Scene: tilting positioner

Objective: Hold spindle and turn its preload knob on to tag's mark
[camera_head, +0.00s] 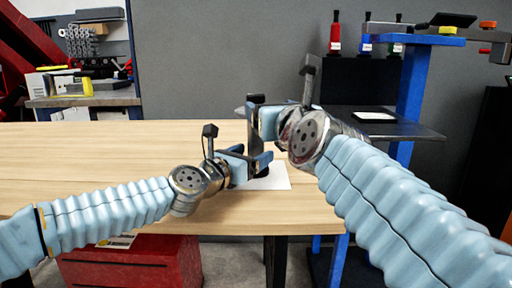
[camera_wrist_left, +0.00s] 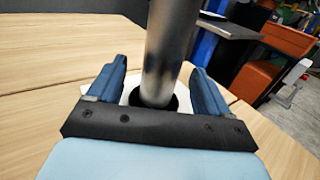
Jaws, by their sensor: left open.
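The spindle (camera_wrist_left: 165,45) is a grey metal cylinder in the left wrist view, standing slightly tilted in the picture with its lower end in a dark round base (camera_wrist_left: 153,98). My left gripper (camera_head: 262,166) is open low over the table; its blue fingers (camera_wrist_left: 160,68) stand on either side of the spindle with gaps showing. My right gripper (camera_head: 257,118) is just above the left one in the head view, at the spindle's upper part. The grippers hide most of the spindle there. I cannot make out the preload knob, the tag's mark or the right jaw opening.
A white sheet (camera_head: 273,180) lies on the wooden table (camera_head: 100,150) under the grippers. The table's left side is clear. A red cabinet (camera_head: 130,265) is below the table's front edge.

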